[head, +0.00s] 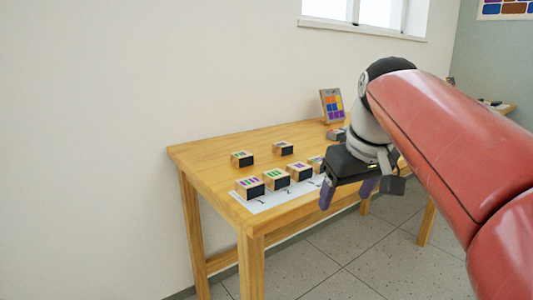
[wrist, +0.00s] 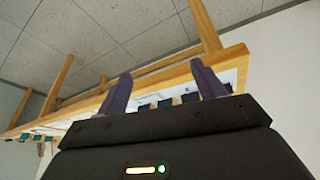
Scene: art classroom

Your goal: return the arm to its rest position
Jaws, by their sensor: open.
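My gripper (head: 348,190) is at the end of my red arm, in front of the right part of the wooden table (head: 205,160) in the head view. Its two purple fingers are apart with nothing between them. In the wrist view my gripper (wrist: 160,90) also shows open and empty, with the table edge (wrist: 240,55) beyond the fingers. That view is turned, with the floor at the top.
Several small blocks with coloured tops, one of them a front block (head: 249,188), stand on a white sheet (head: 262,204). Two more blocks (head: 242,159) (head: 283,149) sit behind. A colour-grid card (head: 332,106) stands at the back. Tiled floor (head: 380,255) is clear below my gripper.

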